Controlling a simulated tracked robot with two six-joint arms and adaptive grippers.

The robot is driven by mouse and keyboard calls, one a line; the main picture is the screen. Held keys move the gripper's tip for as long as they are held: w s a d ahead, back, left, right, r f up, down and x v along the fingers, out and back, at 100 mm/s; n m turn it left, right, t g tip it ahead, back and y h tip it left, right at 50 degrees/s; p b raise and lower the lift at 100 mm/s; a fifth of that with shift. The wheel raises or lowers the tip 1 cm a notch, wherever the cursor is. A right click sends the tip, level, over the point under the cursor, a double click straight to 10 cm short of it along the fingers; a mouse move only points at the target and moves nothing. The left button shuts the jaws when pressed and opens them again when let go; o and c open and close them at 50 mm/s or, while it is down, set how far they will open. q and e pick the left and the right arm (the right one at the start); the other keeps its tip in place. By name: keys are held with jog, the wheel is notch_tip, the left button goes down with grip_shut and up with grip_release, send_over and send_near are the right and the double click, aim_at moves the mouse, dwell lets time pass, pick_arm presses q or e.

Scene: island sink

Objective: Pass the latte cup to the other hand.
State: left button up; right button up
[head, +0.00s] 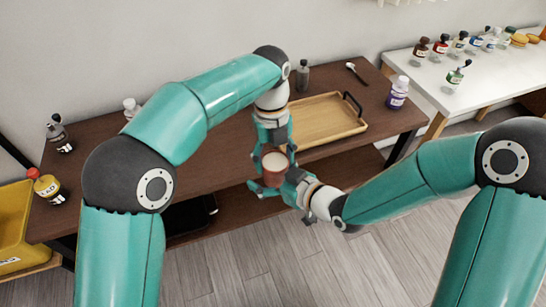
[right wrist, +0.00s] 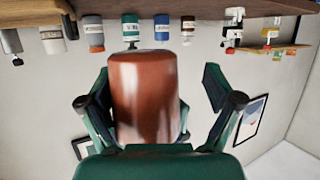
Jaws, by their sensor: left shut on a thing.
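The latte cup (head: 274,168) is reddish brown with a pale inside. It is held upright off the front edge of the brown table in the head view. My left gripper (head: 272,153) comes down from above and behind and is shut on the cup. My right gripper (head: 285,182) reaches in from the lower right with its fingers around the cup. In the right wrist view the cup (right wrist: 145,95) stands between the right fingers. The left-hand finger is close to it, and a gap shows at the right-hand finger, so this gripper is open.
A wooden tray (head: 335,128) lies on the brown table (head: 225,150). A purple-labelled bottle (head: 398,93), a grey bottle (head: 302,76) and a white-headed brush (head: 355,70) stand or lie near it. A white table (head: 430,82) with several bottles is at right. A yellow bin (head: 12,225) is at left.

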jog(key=shift+r, duration=0.1)
jog(key=shift+f, duration=0.2)
jog(key=s+d+f+m+g+h, duration=0.1)
jog(key=s+d+f+m+g, duration=0.2)
jog(key=s+f, duration=0.3)
jog(key=s+d+f+m+g+h, duration=0.2)
jog(key=s+f, duration=0.5)
jog(key=f, duration=0.4)
jog(key=s+d+f+m+g+h, duration=0.2)
jog(key=s+d+f+m+g, duration=0.2)
jog(key=f, duration=0.5)
jog(key=s+m, duration=0.1)
jog(key=s, duration=0.1)
jog(key=shift+s+d+g, duration=0.3)
jog(key=shift+d+g, duration=0.1)
jog(key=shift+f, duration=0.1)
